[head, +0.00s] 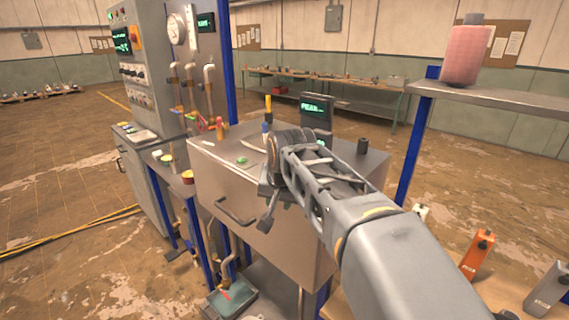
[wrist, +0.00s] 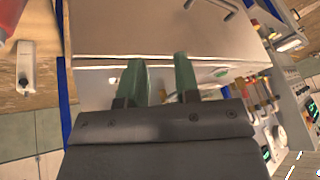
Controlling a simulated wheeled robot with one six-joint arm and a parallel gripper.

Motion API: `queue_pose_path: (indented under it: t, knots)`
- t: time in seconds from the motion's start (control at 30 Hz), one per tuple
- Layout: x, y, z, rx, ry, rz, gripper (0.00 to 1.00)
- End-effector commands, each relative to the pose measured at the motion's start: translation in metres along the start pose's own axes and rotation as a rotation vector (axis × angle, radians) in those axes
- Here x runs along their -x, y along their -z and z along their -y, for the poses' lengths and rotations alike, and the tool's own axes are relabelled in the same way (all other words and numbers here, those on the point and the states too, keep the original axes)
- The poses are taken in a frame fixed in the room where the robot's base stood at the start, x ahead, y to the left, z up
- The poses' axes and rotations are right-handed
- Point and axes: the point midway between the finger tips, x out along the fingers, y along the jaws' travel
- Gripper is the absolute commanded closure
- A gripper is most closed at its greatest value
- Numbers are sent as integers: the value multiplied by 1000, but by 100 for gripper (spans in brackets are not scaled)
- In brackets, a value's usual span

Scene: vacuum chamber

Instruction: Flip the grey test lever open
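No part is clearly readable as the grey test lever in either view. A grey upright piece with a dark top (head: 547,288) stands at the lower right of the head view, but I cannot tell whether it is the lever. My gripper (wrist: 160,62) is open in the wrist view, with two green fingers apart and nothing seen between them but the metal box (wrist: 105,25). In the head view my wrist is over the front of this box (head: 225,180) and hides part of its top and front; the fingertips are not clear there.
The box front carries a bar handle (head: 235,212). An orange upright piece (head: 477,255) stands at right, below a shelf (head: 500,100) with a pink cylinder (head: 466,55). A control cabinet (head: 145,65) stands behind left. Open floor lies at far left.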

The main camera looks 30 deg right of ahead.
Motion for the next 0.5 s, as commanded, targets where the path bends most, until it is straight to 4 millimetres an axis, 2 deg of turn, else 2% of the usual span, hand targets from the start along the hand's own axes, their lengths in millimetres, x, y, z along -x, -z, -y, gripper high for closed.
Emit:
queue_pose_path:
  t: [0.03,0.2,0.3,0.5]
  knots:
    - [5,20,-2,-67,-4,-19,75]
    - [26,74,-9,-275,-8,-75,91]
    - [35,96,-15,-368,-8,-101,100]
    - [46,123,-22,-482,-6,-134,100]
